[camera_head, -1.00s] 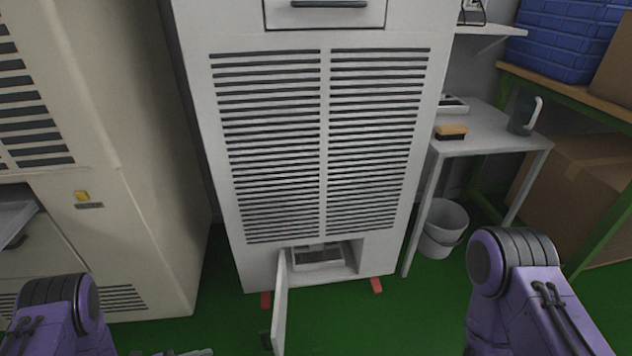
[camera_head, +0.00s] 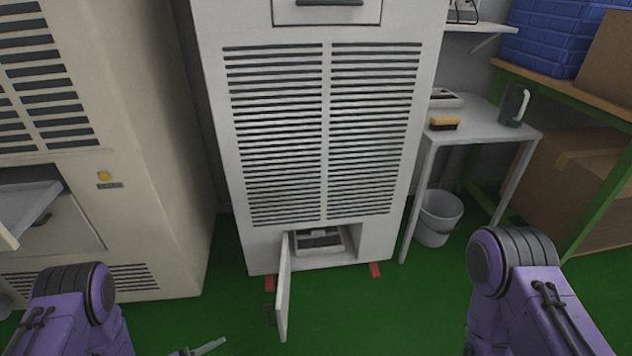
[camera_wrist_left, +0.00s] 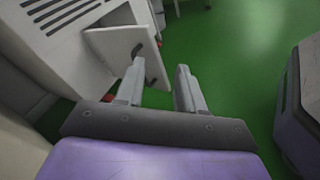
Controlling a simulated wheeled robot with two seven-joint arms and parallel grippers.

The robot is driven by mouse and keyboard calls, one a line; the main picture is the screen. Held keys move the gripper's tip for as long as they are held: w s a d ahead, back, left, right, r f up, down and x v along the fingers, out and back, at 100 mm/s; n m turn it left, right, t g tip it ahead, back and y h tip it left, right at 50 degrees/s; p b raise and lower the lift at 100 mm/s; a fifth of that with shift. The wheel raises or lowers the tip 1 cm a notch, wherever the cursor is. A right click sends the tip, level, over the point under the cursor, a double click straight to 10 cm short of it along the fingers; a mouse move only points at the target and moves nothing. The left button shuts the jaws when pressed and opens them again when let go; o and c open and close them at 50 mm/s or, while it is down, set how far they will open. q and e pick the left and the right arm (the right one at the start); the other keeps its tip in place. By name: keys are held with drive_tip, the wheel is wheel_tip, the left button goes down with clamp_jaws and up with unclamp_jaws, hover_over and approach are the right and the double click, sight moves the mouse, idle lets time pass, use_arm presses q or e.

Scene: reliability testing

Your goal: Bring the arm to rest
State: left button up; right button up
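My left arm (camera_head: 75,310) comes in at the lower left of the head view, and its gripper (camera_head: 205,348) just shows at the bottom edge.
A tall white cabinet (camera_head: 325,235) stands ahead, its small lower door (camera_head: 284,290) open. A beige cabinet (camera_head: 150,200) with a protruding tray (camera_head: 25,205) is at left. A white table (camera_head: 480,130) and a bucket (camera_head: 437,215) are at right. Green floor (camera_head: 380,310) is clear in front.

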use_arm(q)
drive_tip(key=s+a+f+m+g+y+b, duration=0.1)
drive_tip(key=s+a+f+m+g+y, duration=0.2)
drive_tip(key=s+m+y, duration=0.55)
drive_tip(key=s+a+f+m+g+y, duration=0.2)
drive_tip(key=s+a+m+g+y, duration=0.25)
drive_tip(key=s+y, duration=0.55)
wheel_tip(320, 180, down, 9)
drive_tip(key=s+d+h+b, duration=0.2)
drive_tip(key=b, duration=0.7)
use_arm(e)
wheel_tip(320, 180, down, 10)
drive_tip(key=s, duration=0.1)
use_arm(q)
wheel_tip(320, 180, up, 39)
drive_tip(key=w+a+t+p, duration=0.1)
drive_tip(key=p, duration=3.7)
drive_tip(key=shift+w+f+y+p, duration=0.2)
drive_tip(key=shift+w+y+p, duration=0.1)
drive_tip(key=shift+w+y, duration=0.05)
use_arm(e)
wheel_tip(320, 180, up, 38)
drive_tip(key=w, duration=0.1)
drive_tip(key=shift+r, duration=0.25)
use_arm(q)
drive_tip(key=shift+s+a, duration=0.1)
drive_tip(key=shift+a, duration=0.05)
